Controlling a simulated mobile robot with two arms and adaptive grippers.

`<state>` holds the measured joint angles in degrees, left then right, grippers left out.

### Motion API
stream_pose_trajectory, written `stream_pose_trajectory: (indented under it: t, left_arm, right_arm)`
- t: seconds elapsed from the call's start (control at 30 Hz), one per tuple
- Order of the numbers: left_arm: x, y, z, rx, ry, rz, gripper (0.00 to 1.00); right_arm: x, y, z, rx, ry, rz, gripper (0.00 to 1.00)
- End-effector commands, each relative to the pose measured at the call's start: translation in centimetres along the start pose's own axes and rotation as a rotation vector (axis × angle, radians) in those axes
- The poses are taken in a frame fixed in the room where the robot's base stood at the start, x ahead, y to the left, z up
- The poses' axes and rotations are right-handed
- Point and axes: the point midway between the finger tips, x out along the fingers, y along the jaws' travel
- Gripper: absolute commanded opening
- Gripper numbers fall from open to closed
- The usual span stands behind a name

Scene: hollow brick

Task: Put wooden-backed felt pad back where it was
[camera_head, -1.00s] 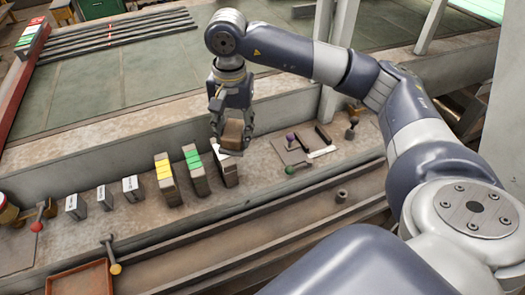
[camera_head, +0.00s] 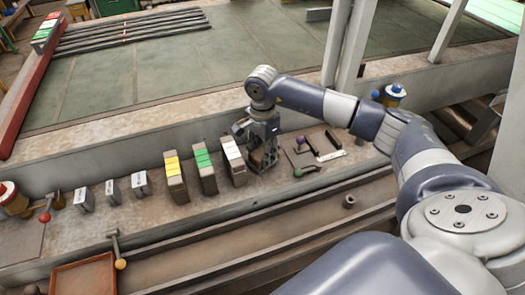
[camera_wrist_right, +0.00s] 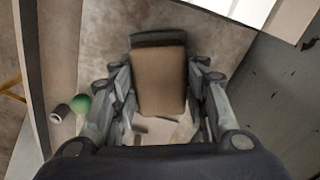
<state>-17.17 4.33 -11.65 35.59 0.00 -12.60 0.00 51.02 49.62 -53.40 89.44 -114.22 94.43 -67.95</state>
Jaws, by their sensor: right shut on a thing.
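The wooden-backed felt pad (camera_wrist_right: 158,80) shows in the right wrist view as a brown block with a dark grey layer along its far edge. My right gripper (camera_wrist_right: 160,100) is shut on it, with a finger on each side. In the head view my right gripper (camera_head: 264,155) is low over the ledge, just right of the white-topped stack. The pad (camera_head: 260,162) is mostly hidden there by the fingers. I cannot tell whether it touches the ledge. My left gripper is not in view.
White-topped (camera_head: 233,160), green-topped (camera_head: 204,170) and yellow-topped (camera_head: 176,178) stacks stand close on the left. A green-knobbed lever (camera_head: 299,172), a purple knob (camera_head: 300,140) and a white strip (camera_head: 331,155) lie to the right. The ledge (camera_head: 150,215) is bare in front of the stacks.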

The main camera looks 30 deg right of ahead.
Motion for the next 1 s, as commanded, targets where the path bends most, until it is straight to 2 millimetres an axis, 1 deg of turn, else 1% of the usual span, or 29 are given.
stream_pose_trajectory:
  t: [0.03,0.1,0.27,0.4,0.43,0.47,0.5,0.83,0.93,1.0]
  left_arm:
    - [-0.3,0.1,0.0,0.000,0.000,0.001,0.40]
    - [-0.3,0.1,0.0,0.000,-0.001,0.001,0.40]
    - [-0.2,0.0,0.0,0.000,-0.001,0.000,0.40]
    - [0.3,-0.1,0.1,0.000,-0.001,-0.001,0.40]
    - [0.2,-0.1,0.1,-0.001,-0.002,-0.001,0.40]
    - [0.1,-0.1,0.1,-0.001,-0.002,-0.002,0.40]
    - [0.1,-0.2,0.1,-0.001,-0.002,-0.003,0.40]
    - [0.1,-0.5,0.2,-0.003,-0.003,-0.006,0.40]
    - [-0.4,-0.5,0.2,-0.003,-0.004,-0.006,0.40]
    - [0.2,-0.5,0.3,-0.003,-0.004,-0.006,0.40]
  right_arm:
    - [0.3,0.0,0.0,0.000,-0.001,0.001,0.15]
    - [0.6,0.0,0.0,0.000,0.000,-0.002,0.15]
    - [0.6,0.0,0.0,-0.001,0.001,-0.002,0.15]
    - [1.1,0.0,0.0,-0.001,0.000,-0.002,0.15]
    - [0.9,0.0,0.0,-0.001,0.000,-0.002,0.46]
    - [0.9,0.0,0.0,-0.001,0.000,-0.002,0.52]
    - [0.9,0.0,0.0,-0.001,0.000,-0.001,0.61]
    - [0.8,0.0,0.0,-0.001,0.000,-0.001,0.61]
    - [0.4,0.0,0.0,-0.001,0.000,-0.001,0.61]
    - [-0.1,-0.1,0.0,-0.002,0.001,-0.005,0.61]
